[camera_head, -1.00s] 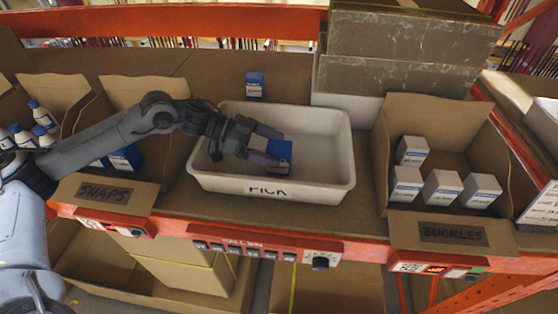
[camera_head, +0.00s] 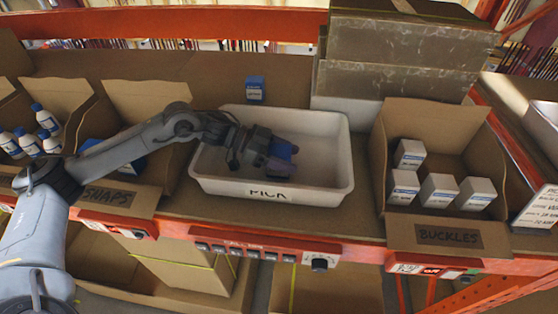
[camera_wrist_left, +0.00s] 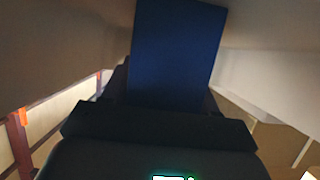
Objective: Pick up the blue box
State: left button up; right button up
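The blue box (camera_head: 285,149) is at the white tray marked PICK (camera_head: 205,183), in the middle of the head view. In the left wrist view the blue box (camera_wrist_left: 178,50) stands large directly in front of the dark gripper body. Whether the box is clear of the tray floor is hard to tell. My right gripper is not in view.
Another small blue-and-white box (camera_head: 255,89) stands behind the tray. The SNAPS bin (camera_head: 110,194) is at left, with white bottles (camera_head: 46,120) beyond it. The BUCKLES bin (camera_head: 450,236) at right holds several white boxes. Stacked cartons (camera_head: 400,60) rise behind. The tray's right half is clear.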

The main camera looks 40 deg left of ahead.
pick_arm(q)
jog(key=c, duration=0.4)
jog(key=shift+r, duration=0.15)
